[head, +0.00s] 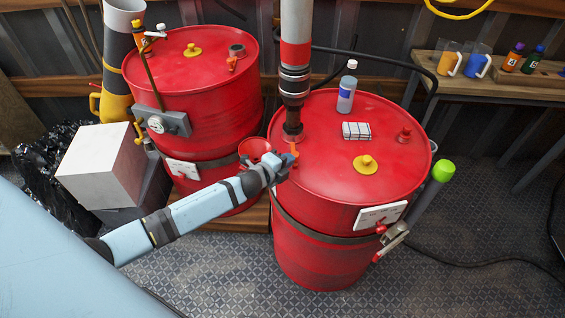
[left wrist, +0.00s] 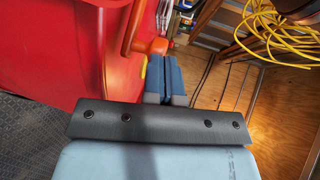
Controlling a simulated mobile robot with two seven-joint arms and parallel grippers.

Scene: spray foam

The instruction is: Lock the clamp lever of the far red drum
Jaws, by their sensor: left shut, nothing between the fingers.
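Two red drums stand on the floor. The one further back is at the left (head: 195,75); the nearer one is at the right (head: 330,175). On the nearer drum, an orange lever (head: 295,150) sits at the base of a vertical pipe with a red band (head: 295,55). My left gripper (head: 284,162) is shut and empty at this drum's left rim, close beside the lever. The left wrist view shows the orange lever (left wrist: 157,46) just beyond the closed fingertips (left wrist: 166,62); I cannot tell whether they touch. My right gripper is out of view.
A bottle (head: 346,88), a white block (head: 356,131) and a yellow cap (head: 365,164) are on the nearer lid. A red funnel (head: 255,150) lies between the drums. A green-tipped tool (head: 442,172) hangs at the right. A white box (head: 98,165) stands left.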

